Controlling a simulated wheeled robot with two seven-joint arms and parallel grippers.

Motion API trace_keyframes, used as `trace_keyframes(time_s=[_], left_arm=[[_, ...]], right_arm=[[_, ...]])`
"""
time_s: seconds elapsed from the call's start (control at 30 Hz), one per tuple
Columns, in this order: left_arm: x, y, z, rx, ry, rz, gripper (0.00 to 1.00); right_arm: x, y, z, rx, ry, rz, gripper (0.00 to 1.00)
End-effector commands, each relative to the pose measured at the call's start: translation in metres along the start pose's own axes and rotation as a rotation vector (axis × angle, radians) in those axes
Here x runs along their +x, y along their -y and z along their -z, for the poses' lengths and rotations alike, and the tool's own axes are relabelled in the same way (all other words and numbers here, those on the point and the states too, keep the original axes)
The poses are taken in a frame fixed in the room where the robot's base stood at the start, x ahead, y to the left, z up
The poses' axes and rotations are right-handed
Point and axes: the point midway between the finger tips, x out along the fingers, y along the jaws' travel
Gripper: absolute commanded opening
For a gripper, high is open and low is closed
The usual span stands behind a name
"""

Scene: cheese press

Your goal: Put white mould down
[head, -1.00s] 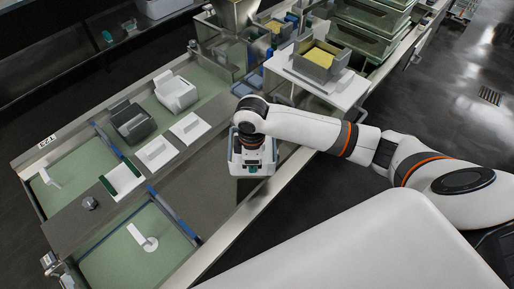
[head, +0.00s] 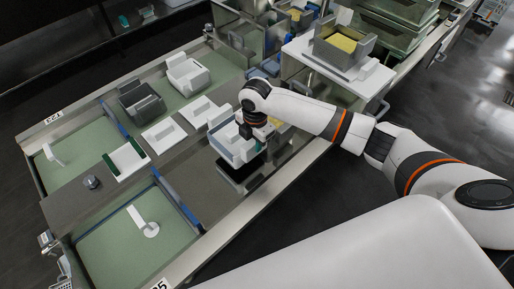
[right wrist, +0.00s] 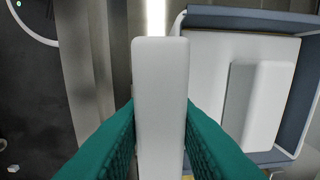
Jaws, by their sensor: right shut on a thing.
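The white mould (head: 222,139) is a box with pale, blue-grey-shaded walls. My right gripper (head: 257,146) is shut on its near right side, and the mould appears raised above the worktop with a dark shadow below it. In the right wrist view, the teal fingers (right wrist: 160,125) close on a white upright tab (right wrist: 160,90). The mould's blue-grey rim (right wrist: 240,17) shows to the right, with a white block inside. The gripper and arm partly hide the mould in the head view. My left gripper is not in view.
Another white mould (head: 187,76) and a dark grey mould (head: 140,102) stand on the green surface. White lids (head: 163,135) lie near. A raised white board (head: 310,55) carries a grey mould with yellow contents. The brown-grey worktop (head: 195,180) left of the shadow is clear.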

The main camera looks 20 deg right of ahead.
Motion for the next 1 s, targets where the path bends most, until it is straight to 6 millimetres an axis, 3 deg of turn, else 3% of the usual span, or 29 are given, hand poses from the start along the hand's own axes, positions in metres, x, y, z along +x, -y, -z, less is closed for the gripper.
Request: trace_keyframes(time_s=[0.27,0.5,0.9,0.93,1.0], left_arm=[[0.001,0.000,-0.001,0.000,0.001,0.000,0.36],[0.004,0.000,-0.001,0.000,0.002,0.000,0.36],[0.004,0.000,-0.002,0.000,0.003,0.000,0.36],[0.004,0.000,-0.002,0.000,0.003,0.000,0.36],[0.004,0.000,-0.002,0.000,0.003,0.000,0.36]], right_arm=[[0.017,0.001,0.000,0.001,0.000,0.006,0.00],[0.046,0.000,0.000,0.002,0.001,0.005,0.00],[0.051,0.000,0.000,0.001,0.000,0.008,0.00],[0.053,-0.002,0.000,0.001,0.000,0.001,0.30],[0.053,-0.002,0.000,0.001,0.000,0.001,0.41]])
